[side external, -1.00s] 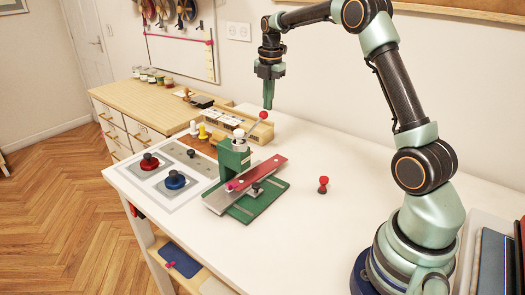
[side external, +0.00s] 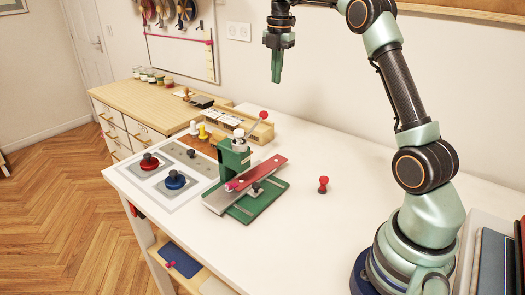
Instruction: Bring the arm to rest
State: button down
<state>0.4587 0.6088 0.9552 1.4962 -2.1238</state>
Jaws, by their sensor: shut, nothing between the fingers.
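My gripper (side external: 277,78) is shut and empty, its green fingers pointing down. It hangs high above the back of the white table (side external: 330,225), in front of the wall and apart from everything below it. My arm rises from its base at the right and bends over at the top, where part of it is cut off by the picture's edge.
A green press (side external: 240,165) with a red-knobbed lever stands mid-table, a red strip on it. A red pawn-like piece (side external: 323,185) stands to its right. Red (side external: 149,162) and blue (side external: 174,180) knobbed pieces sit on a grey board at the left.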

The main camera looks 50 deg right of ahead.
jog(key=shift+a, duration=0.1)
jog(key=s+a+r+m+t, duration=0.1)
jog(key=s+a+r+m, duration=0.2)
jog(key=a, duration=0.4)
jog(key=s+a+r+m+t, duration=0.1)
jog(key=s+a+m, duration=0.3)
jog(key=a+m, duration=0.2)
jog(key=s+a+f+m+t, duration=0.2)
jog(key=s+a+f+m, duration=0.4)
jog(key=s+a+m, duration=0.4)
jog(key=shift+s+f+t, duration=0.25)
jog(key=shift+s+t, duration=0.15)
jog(key=shift+s, duration=0.45)
